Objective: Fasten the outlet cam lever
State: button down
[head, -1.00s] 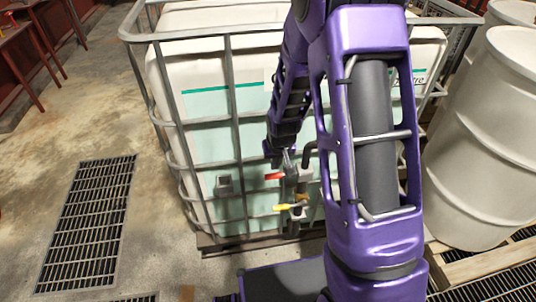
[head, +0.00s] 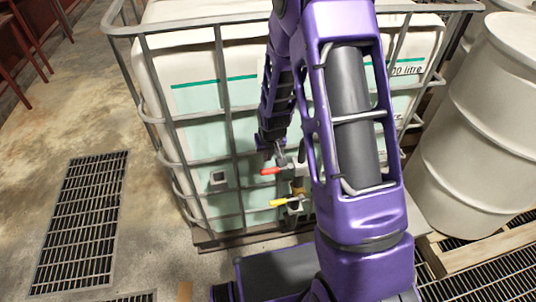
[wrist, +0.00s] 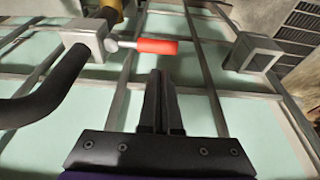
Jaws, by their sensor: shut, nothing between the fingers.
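A lever with a red grip (head: 270,171) sticks out to the left from the metal outlet fitting on the front of the caged tank. In the wrist view the red grip (wrist: 158,46) lies roughly level, joined by a short metal rod to a grey block (wrist: 86,38). A second lever with a yellow grip (head: 280,202) sits lower on the outlet. I cannot tell from a label which is the cam lever. My gripper (wrist: 160,78) is shut and empty. Its fingertips point at the red grip, with a small gap appearing between them.
A black curved pipe (wrist: 45,95) runs from the grey block on the left of the wrist view. Cage bars (head: 236,150) cross the tank front. A square bracket (wrist: 252,54) stands to the right of the lever. White drums (head: 470,140) stand right; floor to the left is open.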

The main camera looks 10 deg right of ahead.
aim_at(275, 170)
jog(key=x, duration=0.6)
jog(key=shift+f+b, duration=0.15)
jog(key=shift+b, duration=0.2)
jog(key=shift+w, duration=0.1)
jog(key=shift+s+n, duration=0.25)
jog(key=shift+n, duration=0.05)
